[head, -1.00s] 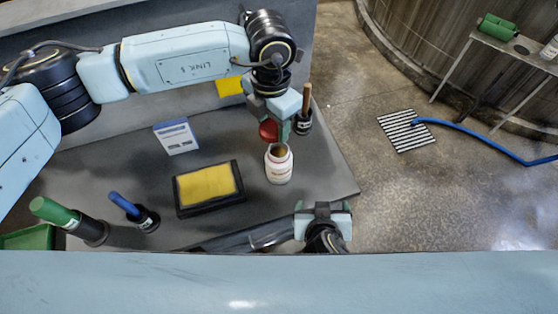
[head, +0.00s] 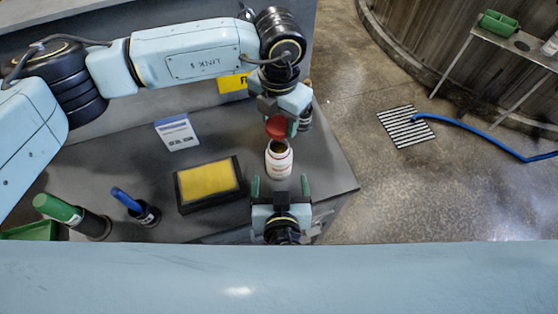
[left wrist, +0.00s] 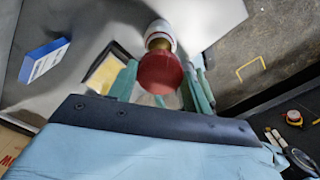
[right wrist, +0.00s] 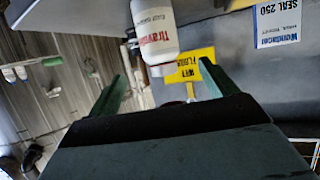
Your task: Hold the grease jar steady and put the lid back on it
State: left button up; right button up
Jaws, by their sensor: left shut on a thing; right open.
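The white grease jar (head: 279,163) stands upright and uncovered on the grey bench near its right edge, with brown grease in its mouth. My left gripper (head: 282,122) is shut on the red lid (head: 279,127) and holds it tilted, just above and behind the jar mouth. In the left wrist view the lid (left wrist: 160,73) covers part of the jar (left wrist: 160,33). My right gripper (head: 280,181) is open on the near side of the jar, a finger towards each side. In the right wrist view the jar (right wrist: 155,28) is beyond the fingertips, not between them.
A black tray with a yellow pad (head: 209,181) lies left of the jar. The bench's right edge (head: 342,170) is close to the jar.

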jog(key=x, duration=1)
jog(key=shift+w+f, duration=0.1)
jog(key=shift+c, duration=0.2)
jog(key=c, duration=1.4)
pick_arm(q)
send_over(279, 151)
jog(key=shift+f, duration=2.55)
pick_arm(e)
jog(key=shift+c, duration=0.2)
